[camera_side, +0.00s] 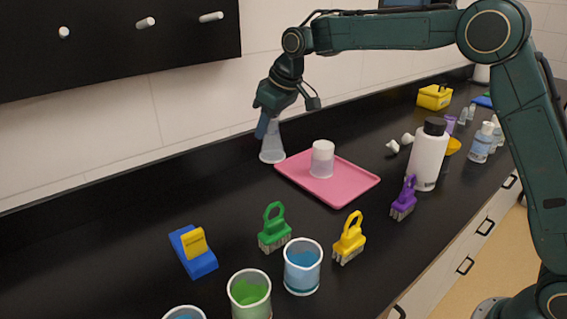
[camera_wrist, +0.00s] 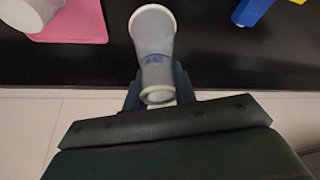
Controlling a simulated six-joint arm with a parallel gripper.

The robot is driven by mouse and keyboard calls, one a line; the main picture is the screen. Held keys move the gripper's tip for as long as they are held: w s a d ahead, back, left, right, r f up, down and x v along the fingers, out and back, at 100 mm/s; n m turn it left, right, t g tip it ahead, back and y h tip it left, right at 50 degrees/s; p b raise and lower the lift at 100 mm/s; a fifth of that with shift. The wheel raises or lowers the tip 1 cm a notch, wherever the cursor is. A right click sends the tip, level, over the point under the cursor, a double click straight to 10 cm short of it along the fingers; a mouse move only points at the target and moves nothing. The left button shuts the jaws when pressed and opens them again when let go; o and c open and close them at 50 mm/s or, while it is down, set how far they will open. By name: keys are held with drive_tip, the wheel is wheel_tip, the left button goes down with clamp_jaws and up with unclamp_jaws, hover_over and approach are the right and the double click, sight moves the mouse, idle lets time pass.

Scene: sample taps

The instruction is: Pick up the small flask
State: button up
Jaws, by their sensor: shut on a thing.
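A pink tray (camera_side: 345,192) with a white-capped jar (camera_side: 322,160) lies just right of the flask. A white bottle (camera_side: 428,155), brushes and beakers of coloured liquid (camera_side: 302,268) stand farther off. The wall is close behind. The counter left of the flask is clear.

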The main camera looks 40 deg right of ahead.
wheel_tip(320, 180, up, 6)
idle(0.4)
idle(0.5)
